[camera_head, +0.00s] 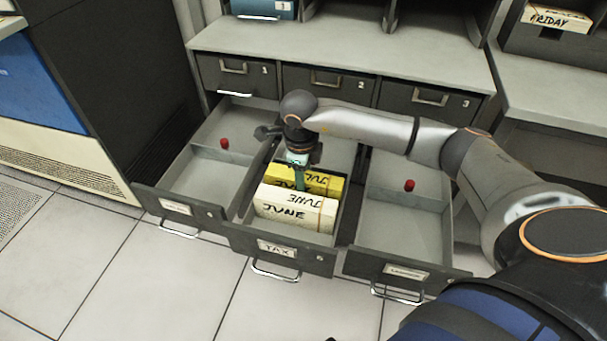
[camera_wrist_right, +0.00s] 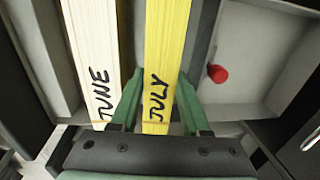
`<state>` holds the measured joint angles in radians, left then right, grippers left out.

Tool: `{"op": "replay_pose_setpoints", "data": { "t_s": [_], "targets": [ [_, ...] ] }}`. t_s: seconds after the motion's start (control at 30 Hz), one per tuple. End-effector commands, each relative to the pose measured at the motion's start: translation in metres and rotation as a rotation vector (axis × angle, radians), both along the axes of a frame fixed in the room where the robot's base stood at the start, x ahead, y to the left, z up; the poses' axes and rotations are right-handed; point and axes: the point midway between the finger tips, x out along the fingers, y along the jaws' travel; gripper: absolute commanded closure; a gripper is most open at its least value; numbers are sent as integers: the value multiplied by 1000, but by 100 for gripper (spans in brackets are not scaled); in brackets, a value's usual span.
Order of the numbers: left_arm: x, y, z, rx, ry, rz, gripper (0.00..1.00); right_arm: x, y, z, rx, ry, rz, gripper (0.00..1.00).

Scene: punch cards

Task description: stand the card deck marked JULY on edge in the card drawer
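The yellow card deck marked JULY (camera_head: 325,183) is upright on edge in the open middle drawer marked TAX (camera_head: 238,236), behind the white deck marked JUNE (camera_head: 290,213). Whether its lower edge rests on the drawer floor is hidden. My right gripper (camera_head: 300,178) reaches down over the yellow deck. In the right wrist view its green fingers (camera_wrist_right: 160,100) lie against both faces of the JULY deck (camera_wrist_right: 165,45). A narrow gap separates that deck from the JUNE deck (camera_wrist_right: 92,50). My left gripper is out of view.
Open drawers stand on the left (camera_head: 150,199) and right (camera_head: 363,262), each with a red knob (camera_head: 224,143) (camera_head: 409,185) on its divider; both look empty. A deck marked FRIDAY (camera_head: 556,18) sits on a shelf at top right. A blue binder (camera_head: 262,8) is at the top.

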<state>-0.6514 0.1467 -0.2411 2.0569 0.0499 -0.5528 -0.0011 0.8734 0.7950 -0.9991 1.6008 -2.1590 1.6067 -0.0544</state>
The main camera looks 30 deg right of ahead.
Motion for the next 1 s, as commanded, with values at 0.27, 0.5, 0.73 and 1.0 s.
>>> {"op": "replay_pose_setpoints", "data": {
  "t_s": [0.27, 0.5, 0.73, 1.0],
  "targets": [
    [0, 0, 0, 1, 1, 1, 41, 0, 0, 1, 1, -1, 0, 23],
    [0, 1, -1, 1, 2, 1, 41, -1, 0, -1, 0, 3, 1, 20],
    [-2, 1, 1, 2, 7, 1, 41, -1, 2, 21, 0, -3, 2, 20],
    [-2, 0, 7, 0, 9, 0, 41, -5, 7, 80, 0, -6, 2, 20]
  ]
}}
